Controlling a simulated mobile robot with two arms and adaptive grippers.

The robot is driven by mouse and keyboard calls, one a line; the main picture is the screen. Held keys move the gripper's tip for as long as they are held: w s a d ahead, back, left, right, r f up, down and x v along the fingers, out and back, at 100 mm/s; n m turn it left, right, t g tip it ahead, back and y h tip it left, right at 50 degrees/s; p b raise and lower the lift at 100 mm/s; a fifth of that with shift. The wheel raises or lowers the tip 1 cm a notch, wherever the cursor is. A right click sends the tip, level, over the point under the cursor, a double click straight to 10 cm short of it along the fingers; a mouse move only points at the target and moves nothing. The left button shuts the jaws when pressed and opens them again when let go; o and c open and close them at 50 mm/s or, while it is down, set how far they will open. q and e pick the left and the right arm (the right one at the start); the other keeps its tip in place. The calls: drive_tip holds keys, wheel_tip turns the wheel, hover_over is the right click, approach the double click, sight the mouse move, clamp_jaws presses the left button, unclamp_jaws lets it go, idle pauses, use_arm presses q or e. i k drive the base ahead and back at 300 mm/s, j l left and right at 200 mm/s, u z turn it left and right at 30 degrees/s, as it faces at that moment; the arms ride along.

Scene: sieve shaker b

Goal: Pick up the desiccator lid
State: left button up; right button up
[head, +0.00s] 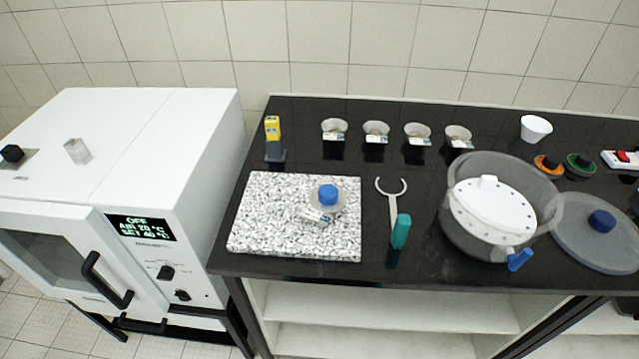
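The desiccator lid (575,236) is a translucent grey disc with a blue knob (602,220) on top. It lies on the black bench at the far right, right beside the desiccator bowl (459,231), and its right edge is close to the picture's edge. The bowl is open, with a white perforated plate (490,208) inside and a blue stopcock (520,259) at its front right. Neither of my grippers shows in the head view.
A green-handled forked tool (401,231) lies left of the bowl. A white oven (150,150) stands left.

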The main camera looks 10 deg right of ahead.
sight(594, 230)
drive_tip(key=z, duration=2.05)
